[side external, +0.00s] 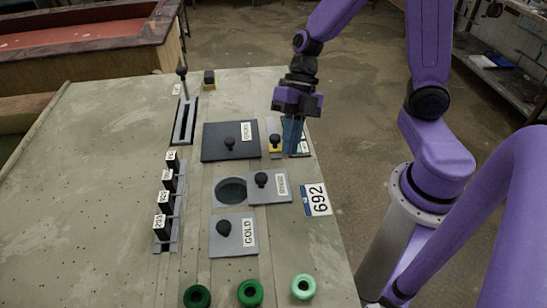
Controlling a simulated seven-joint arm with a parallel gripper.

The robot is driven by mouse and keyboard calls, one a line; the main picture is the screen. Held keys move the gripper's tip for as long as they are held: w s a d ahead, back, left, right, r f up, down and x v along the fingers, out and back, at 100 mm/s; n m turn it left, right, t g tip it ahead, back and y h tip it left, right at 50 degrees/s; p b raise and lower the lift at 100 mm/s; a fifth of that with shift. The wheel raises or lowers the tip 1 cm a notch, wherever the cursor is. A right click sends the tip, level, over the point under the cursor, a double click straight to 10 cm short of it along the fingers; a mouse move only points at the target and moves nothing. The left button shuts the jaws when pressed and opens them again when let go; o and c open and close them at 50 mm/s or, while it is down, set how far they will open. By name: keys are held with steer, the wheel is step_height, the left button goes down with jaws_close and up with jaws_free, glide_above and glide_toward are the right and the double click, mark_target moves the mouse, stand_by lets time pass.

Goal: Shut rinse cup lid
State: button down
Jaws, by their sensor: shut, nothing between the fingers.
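The rinse cup lid is a small grey plate (278,197) with a black knob (262,179) and a label whose small print is hard to read. It sits to the right of a dark round opening (231,191), overlapping at most its right edge, so most of the opening is uncovered. My gripper (290,152) is shut and empty, pointing down above and beyond the lid, near the right edge of the table. It is apart from the lid's knob. Its fingers partly hide a small labelled plate behind them.
A GOLD lid (241,246) lies nearer, and a larger dark lid (214,153) farther off. Labelled black blocks (162,229) stand in a rack at left. A lever (183,92) rises farther back. Green rings (250,292) lie in front. A 692 plate (316,200) lies right of the lid.

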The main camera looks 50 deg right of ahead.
mark_target(273, 176)
steer(key=a, duration=0.1)
steer(key=a+f, duration=0.2)
steer(key=shift+w+a+f, duration=0.1)
steer(key=shift+w+a, duration=0.15)
steer(key=shift+a, duration=0.15)
steer(key=shift+w+a, duration=0.15)
steer(key=shift+a, duration=0.35)
steer(key=w+a, duration=0.6)
